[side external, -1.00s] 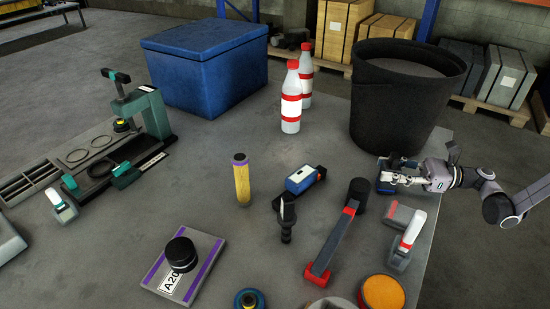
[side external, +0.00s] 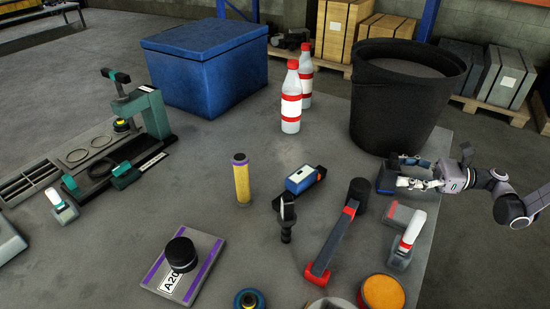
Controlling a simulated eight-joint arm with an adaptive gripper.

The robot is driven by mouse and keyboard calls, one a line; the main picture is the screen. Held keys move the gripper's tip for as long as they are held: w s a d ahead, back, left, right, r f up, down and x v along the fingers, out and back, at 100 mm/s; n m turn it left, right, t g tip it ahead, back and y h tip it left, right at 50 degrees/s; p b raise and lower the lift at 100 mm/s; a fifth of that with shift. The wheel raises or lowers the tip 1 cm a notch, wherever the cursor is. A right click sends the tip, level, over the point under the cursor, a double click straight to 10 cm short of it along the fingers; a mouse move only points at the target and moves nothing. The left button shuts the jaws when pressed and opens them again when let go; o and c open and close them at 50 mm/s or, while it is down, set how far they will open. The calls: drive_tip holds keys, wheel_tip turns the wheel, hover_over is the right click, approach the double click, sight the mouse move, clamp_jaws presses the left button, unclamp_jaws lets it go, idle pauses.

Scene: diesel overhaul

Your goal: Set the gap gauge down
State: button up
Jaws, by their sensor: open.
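My gripper (side external: 404,181) is at the right edge of the table, in front of the black bucket, and reaches in from the right. Its jaws are open. A small dark blue item (side external: 385,178), which may be the gap gauge, is just left of the fingertips. It seems to rest low at the table surface. The fingers partly cover this spot, and I cannot tell whether they touch it. Another blue and black device (side external: 301,180) with a pale face lies near the table's middle, away from my gripper.
The black bucket (side external: 400,110) stands close behind my gripper. A red-ended black tool (side external: 332,240) and a red-and-white handled tool (side external: 407,242) lie in front. A yellow cylinder (side external: 242,182), white bottles (side external: 291,105) and a blue bin (side external: 200,75) stand further left.

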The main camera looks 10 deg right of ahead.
drive_tip(key=v, duration=0.8)
drive_tip(key=shift+d, duration=0.25)
drive_tip(key=a+r+n+h, duration=0.2)
drive_tip(key=a, duration=0.1)
drive_tip(key=a+r+n+g+h, duration=0.1)
drive_tip(key=h, duration=0.1)
drive_tip(key=shift+w+a+n, duration=0.2)
drive_tip(key=shift+a+n, duration=0.1)
drive_tip(key=shift+a, duration=0.05)
drive_tip(key=s+d+r+n+t+h, duration=0.1)
drive_tip(key=s+r+n+h, duration=0.2)
drive_tip(key=s+n+h, duration=0.9)
drive_tip(key=shift+s+d+n+h, duration=0.3)
drive_tip(key=shift+s+n, duration=1.65)
drive_tip(key=shift+n, duration=1.55)
